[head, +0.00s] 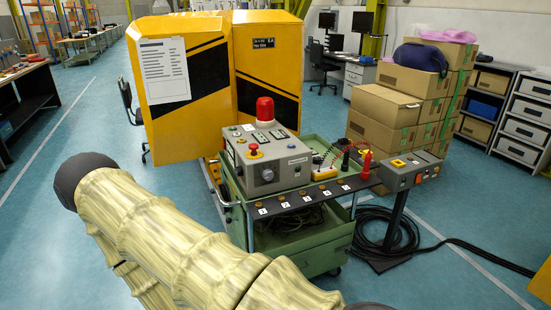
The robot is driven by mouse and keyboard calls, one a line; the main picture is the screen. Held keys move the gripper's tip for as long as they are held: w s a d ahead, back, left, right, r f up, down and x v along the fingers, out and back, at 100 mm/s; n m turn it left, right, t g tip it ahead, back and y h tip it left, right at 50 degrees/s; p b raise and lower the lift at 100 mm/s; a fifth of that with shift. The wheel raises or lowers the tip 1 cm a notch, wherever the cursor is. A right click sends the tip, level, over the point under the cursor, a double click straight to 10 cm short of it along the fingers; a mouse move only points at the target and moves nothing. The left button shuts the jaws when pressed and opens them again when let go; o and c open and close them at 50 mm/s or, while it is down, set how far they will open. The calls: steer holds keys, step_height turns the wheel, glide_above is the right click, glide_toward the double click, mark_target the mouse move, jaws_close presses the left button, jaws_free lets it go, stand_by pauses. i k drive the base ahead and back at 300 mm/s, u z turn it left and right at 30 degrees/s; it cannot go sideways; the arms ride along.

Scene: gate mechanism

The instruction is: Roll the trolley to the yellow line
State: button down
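The green trolley (322,261) stands upright on the blue floor in the middle of the head view. A metal handle (224,200) sticks out on its left side. A grey control box (265,172) with a red dome lamp and a red button stands on its top. Cables lie on its lower shelf. A large sleeved arm part of mine crosses the lower left and hides some of the trolley's lower left side. My gripper is not in view, so its state does not show. I cannot clearly make out a yellow line on the floor.
A yellow cabinet (265,60) stands close behind the trolley. A grey pedestal panel (408,170) stands close on its right, with black cables (400,232) on the floor. Stacked cartons (385,108) stand behind right. A yellow object (541,284) shows at the lower right edge. Left floor is open.

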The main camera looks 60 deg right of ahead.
mark_target(288, 233)
steer(key=z, duration=0.85)
steer(key=i, duration=0.75)
steer(key=z, duration=0.8)
steer(key=k, duration=0.65)
steer(key=u, duration=0.5)
steer(key=i, duration=1.2)
steer(key=z, duration=0.1)
